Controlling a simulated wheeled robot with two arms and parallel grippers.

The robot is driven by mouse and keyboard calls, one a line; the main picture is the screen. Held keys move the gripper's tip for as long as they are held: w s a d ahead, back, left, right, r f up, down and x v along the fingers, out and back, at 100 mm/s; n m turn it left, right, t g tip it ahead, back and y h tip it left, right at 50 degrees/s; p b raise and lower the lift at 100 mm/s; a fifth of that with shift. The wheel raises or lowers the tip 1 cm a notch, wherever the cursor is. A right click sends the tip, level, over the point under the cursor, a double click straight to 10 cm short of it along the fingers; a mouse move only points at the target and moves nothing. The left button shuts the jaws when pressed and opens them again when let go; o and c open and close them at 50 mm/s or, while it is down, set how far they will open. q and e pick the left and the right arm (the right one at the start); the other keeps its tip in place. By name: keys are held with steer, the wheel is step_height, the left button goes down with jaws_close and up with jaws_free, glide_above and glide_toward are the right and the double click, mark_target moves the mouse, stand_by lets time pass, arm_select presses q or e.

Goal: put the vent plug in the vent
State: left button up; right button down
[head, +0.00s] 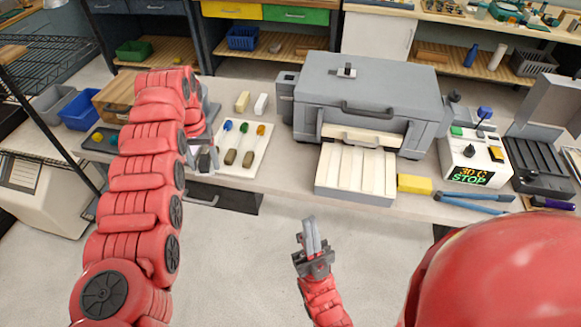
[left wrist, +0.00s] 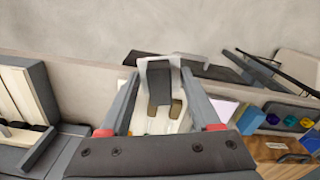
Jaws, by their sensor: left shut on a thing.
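My left gripper (head: 203,158) is above the bench, at the left edge of the white rod tray. It is shut on a dark grey block with a paler edge, which I take to be the vent plug (left wrist: 159,76); it shows between the fingers in the left wrist view. In the head view the arm and fingers mostly hide it. The grey kiln (head: 375,82) stands to the right, apart from this gripper. A small fitting with a dark middle on its top, seemingly the vent (head: 346,71), is small in view. My right gripper (head: 310,238) is empty, fingers together, in front of the bench.
The white tray (head: 258,150) holds blue, green and orange rods with brown ends. Two pale blocks (head: 243,101) lie behind it. A ribbed pale slab (head: 355,172) lies before the kiln. A yellow block (head: 414,184), control box (head: 474,155) and blue-handled tool (head: 470,197) are right.

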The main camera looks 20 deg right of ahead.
arm_select(q)
steer(key=s+d+f+m+p, duration=0.1)
steer(key=s+d+f+m, duration=0.1)
steer(key=d, duration=0.7)
steer(key=shift+s+d+f, duration=0.15)
steer(key=shift+s+f, duration=0.7)
steer(key=shift+f, duration=0.2)
